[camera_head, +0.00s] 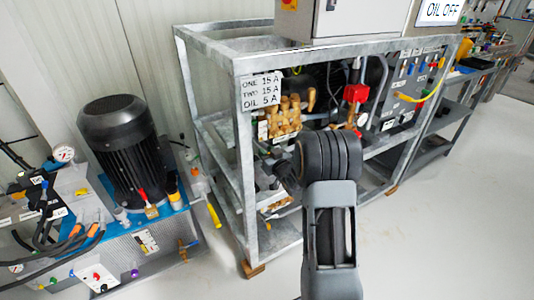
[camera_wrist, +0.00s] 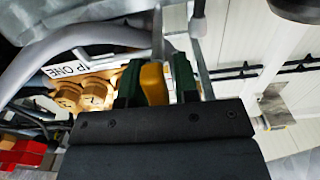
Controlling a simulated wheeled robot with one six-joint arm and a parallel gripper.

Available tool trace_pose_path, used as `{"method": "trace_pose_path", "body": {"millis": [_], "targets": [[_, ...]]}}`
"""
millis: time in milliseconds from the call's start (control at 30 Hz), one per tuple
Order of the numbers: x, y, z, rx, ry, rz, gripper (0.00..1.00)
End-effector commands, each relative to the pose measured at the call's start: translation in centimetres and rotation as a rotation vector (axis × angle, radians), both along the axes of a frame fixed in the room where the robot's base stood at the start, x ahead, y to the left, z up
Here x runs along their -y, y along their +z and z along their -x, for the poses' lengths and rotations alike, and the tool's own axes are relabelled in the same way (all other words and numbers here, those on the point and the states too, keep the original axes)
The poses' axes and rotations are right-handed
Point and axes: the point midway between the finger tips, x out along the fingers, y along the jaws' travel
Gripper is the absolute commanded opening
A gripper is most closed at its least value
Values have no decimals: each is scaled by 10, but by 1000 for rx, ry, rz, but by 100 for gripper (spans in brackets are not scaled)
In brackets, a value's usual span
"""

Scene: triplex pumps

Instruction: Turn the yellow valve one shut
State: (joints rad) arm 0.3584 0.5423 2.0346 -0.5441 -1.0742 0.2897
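In the wrist view, a yellow handle (camera_wrist: 153,84) stands between the two green fingers of my gripper (camera_wrist: 156,78). It fills nearly all of the gap between them, and the fingers look shut on it. Their black base hides the handle's near end. A label ending in "P ONE" (camera_wrist: 72,64) is just left of the fingers. In the head view, my gripper (camera_head: 286,174) reaches into the front of the grey pump frame (camera_head: 243,160), below the brass pump head (camera_head: 284,121). The handle between my fingers cannot be made out there.
Brass caps (camera_wrist: 84,96) and a grey tube (camera_wrist: 60,38) are close to the fingers on the left. In the head view, a black motor (camera_head: 122,142) stands left of the frame. The pale floor (camera_head: 430,235) at the right is clear.

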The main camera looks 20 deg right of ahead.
Motion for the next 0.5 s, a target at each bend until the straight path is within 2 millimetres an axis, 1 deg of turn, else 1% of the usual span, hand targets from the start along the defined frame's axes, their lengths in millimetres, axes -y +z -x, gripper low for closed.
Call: {"method": "trace_pose_path", "body": {"millis": [33,100,133,367,500], "targets": [[0,0,0,0,0,0,33],[0,0,0,0,0,1,40],[0,0,0,0,0,1,42],[0,0,1,0,0,2,42],[2,1,10,-2,-2,2,42]]}}
